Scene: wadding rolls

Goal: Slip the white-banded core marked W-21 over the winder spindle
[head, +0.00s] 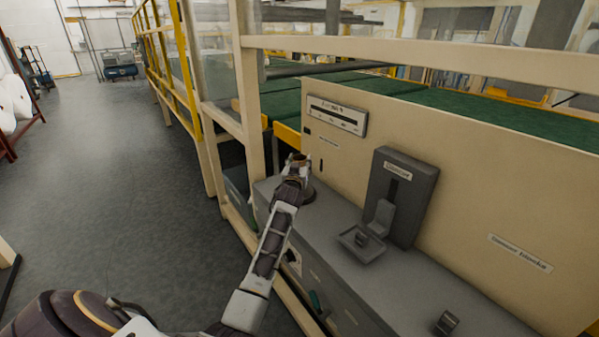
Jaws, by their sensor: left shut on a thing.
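My left gripper (297,160) is at the far left end of a grey bench top (345,262), in front of a beige panel. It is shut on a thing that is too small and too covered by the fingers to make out. I cannot make out a white-banded core, a W-21 mark or the winder spindle. My right gripper is not in view.
On the bench stand a dark grey labelled unit (400,196) with a small tray and a small dark block (446,322). A display plate (337,114) is on the beige panel (470,190). Beige frame posts (251,80) and yellow railings border the open grey floor (110,160) at left.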

